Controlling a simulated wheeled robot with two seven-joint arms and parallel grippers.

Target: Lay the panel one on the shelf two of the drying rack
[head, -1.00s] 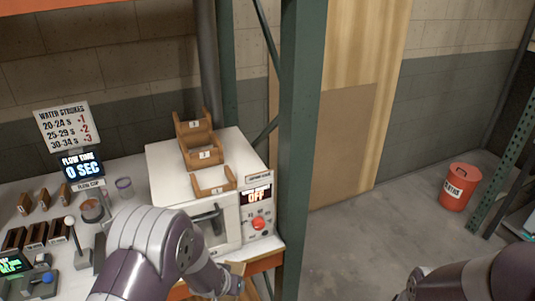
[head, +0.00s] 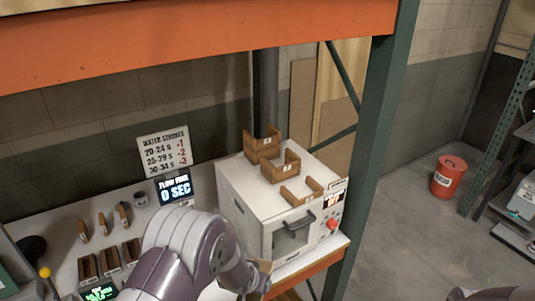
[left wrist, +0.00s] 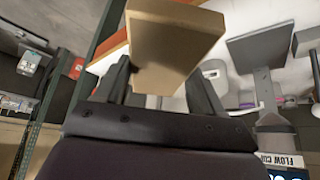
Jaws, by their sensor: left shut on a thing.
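The drying rack is a wooden stepped holder on top of a white oven, with a low front shelf (head: 302,191), a middle shelf two (head: 282,168) and a taller back shelf (head: 262,147). All three look empty. My left gripper (left wrist: 160,78) is shut on a tan panel (left wrist: 175,38), which sticks out beyond the fingers in the left wrist view. In the head view a bit of the panel (head: 264,268) shows low in front of the oven, below the rack; my forearm hides most of the gripper. My right gripper is out of view.
The white oven (head: 243,196) with its dark handle stands at the bench's right end. A green post (head: 372,130) rises just right of it, and an orange beam (head: 180,38) crosses above. Wooden pieces (head: 102,222) and small trays (head: 110,258) lie left. A red bin (head: 448,178) stands on the floor.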

